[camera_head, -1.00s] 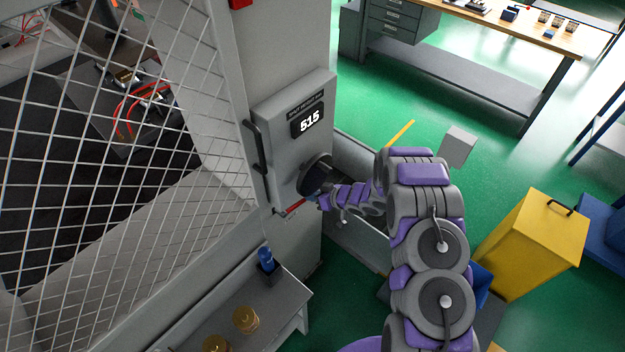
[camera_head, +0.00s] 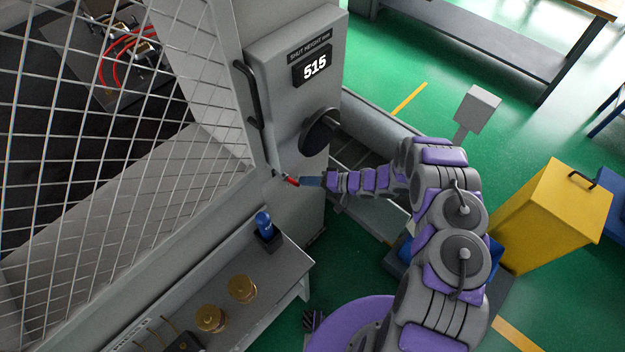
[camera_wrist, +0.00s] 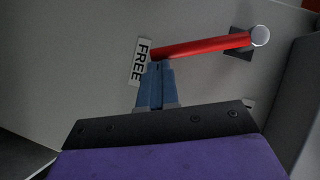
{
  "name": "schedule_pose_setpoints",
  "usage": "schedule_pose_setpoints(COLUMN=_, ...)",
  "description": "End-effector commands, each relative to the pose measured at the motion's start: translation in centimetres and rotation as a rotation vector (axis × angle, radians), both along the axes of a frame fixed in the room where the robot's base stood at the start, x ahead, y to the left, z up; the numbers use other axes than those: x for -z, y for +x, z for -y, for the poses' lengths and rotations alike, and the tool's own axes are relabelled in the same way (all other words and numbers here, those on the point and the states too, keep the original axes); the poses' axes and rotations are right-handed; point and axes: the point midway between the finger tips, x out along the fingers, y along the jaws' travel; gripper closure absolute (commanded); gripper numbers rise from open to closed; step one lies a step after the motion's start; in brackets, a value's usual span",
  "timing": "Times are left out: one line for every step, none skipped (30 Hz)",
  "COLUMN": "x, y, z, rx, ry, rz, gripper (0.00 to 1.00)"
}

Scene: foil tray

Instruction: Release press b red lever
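The red lever (camera_wrist: 205,47) slants across the wrist view, from a round silver end at the right to a white "FREE" label (camera_wrist: 139,68) at the left. In the head view the red lever (camera_head: 291,181) is low on the grey press column, below the black handle. My gripper (camera_wrist: 157,66) has its blue fingers close together, with their tips at the lever's label-side end. They look to touch it, but the exact contact is hidden. In the head view my gripper (camera_head: 303,181) reaches the lever from the right.
A black round knob (camera_head: 319,132) sticks out above my wrist, under the "515" display (camera_head: 315,67). A mesh guard (camera_head: 100,150) stands left. A bench (camera_head: 285,272) with a blue item (camera_head: 264,224) and brass parts is below. A yellow box (camera_head: 545,215) stands right.

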Motion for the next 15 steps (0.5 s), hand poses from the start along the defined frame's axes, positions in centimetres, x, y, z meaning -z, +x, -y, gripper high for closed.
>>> schedule_pose_setpoints(x=0.9, y=-0.3, z=-0.2, rx=0.000, ry=0.023, rz=-0.028, gripper=1.00)
schedule_pose_setpoints(x=1.0, y=-0.4, z=-0.4, rx=0.000, ry=0.035, rz=-0.046, gripper=1.00)
schedule_pose_setpoints(x=1.2, y=-0.6, z=-0.5, rx=0.000, ry=0.052, rz=-0.068, gripper=1.00)
schedule_pose_setpoints(x=1.3, y=-0.8, z=-0.6, rx=0.000, ry=0.064, rz=-0.083, gripper=1.00)
schedule_pose_setpoints(x=1.3, y=-0.9, z=-0.7, rx=0.000, ry=0.076, rz=-0.099, gripper=1.00)
schedule_pose_setpoints(x=1.4, y=-1.1, z=-0.9, rx=0.000, ry=0.092, rz=-0.116, gripper=1.00)
schedule_pose_setpoints(x=1.5, y=-1.2, z=-1.0, rx=-0.001, ry=0.102, rz=-0.129, gripper=1.00)
schedule_pose_setpoints(x=1.5, y=-1.3, z=-1.1, rx=0.000, ry=0.111, rz=-0.141, gripper=1.00)
schedule_pose_setpoints(x=1.6, y=-1.5, z=-1.2, rx=0.000, ry=0.122, rz=-0.156, gripper=1.00)
schedule_pose_setpoints(x=1.6, y=-1.6, z=-1.3, rx=0.000, ry=0.129, rz=-0.166, gripper=1.00)
schedule_pose_setpoints(x=1.7, y=-1.7, z=-1.3, rx=0.000, ry=0.136, rz=-0.175, gripper=1.00)
schedule_pose_setpoints(x=1.7, y=-1.8, z=-1.4, rx=0.000, ry=0.144, rz=-0.185, gripper=1.00)
schedule_pose_setpoints(x=1.7, y=-1.8, z=-1.5, rx=0.000, ry=0.149, rz=-0.192, gripper=1.00)
schedule_pose_setpoints(x=1.8, y=-1.9, z=-1.5, rx=0.001, ry=0.154, rz=-0.198, gripper=1.00)
schedule_pose_setpoints(x=1.8, y=-1.9, z=-1.6, rx=0.001, ry=0.160, rz=-0.206, gripper=1.00)
